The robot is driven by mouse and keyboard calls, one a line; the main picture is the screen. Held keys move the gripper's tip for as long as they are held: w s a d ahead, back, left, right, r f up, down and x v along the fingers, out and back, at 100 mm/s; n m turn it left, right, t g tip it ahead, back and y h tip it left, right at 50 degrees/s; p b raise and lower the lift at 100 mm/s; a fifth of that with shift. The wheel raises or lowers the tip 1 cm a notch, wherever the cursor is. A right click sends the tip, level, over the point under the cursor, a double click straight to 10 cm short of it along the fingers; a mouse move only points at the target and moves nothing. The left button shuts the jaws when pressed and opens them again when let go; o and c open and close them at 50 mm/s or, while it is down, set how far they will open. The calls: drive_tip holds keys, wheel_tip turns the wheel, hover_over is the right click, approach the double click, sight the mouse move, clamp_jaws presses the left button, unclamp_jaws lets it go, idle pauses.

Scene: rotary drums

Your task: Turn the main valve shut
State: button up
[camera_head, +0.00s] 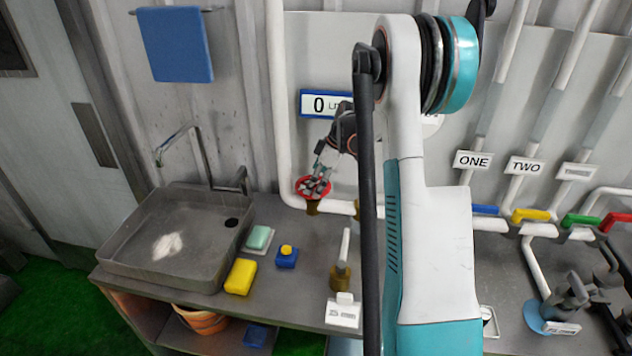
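A red round valve wheel (301,183) sits on a brass body (313,208) in the white pipe run behind the counter, right of the sink. My gripper (318,184) is at the wheel, with its fingers pointing down over it and covering much of its middle. The fingers look apart, but I cannot tell whether they grip the rim or a spoke. My arm hides the pipe to the right of the valve. The frame does not show how far the wheel is turned.
A grey sink (130,262) with a tap (203,160) stands at the left. A yellow sponge (241,277), green soap (259,237) and a blue item (287,257) lie on the counter. Coloured lever valves, including a yellow handle (531,214), line the pipes at right.

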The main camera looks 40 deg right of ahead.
drive_tip(key=c, duration=0.8)
drive_tip(key=shift+s, duration=0.1)
drive_tip(key=shift+m, duration=0.3)
drive_tip(key=shift+o, duration=0.2)
drive_tip(key=m, duration=0.1)
drive_tip(key=m+h+b, duration=0.1)
drive_tip(key=shift+s+a+f+m+t, duration=0.1)
drive_tip(key=shift+a+m+t, duration=0.2)
drive_tip(key=shift+m, duration=0.1)
drive_tip(key=m+h+b, duration=0.1)
drive_tip(key=m, duration=0.2)
drive_tip(key=shift+a+m, duration=0.1)
drive_tip(key=shift+m, duration=0.2)
drive_tip(key=m+h+b, duration=0.1)
drive_tip(key=m+h, duration=0.1)
drive_tip(key=m, duration=0.3)
drive_tip(key=shift+a, duration=0.2)
drive_tip(key=shift+m+h, duration=0.3)
drive_tip(key=shift+m, duration=0.1)
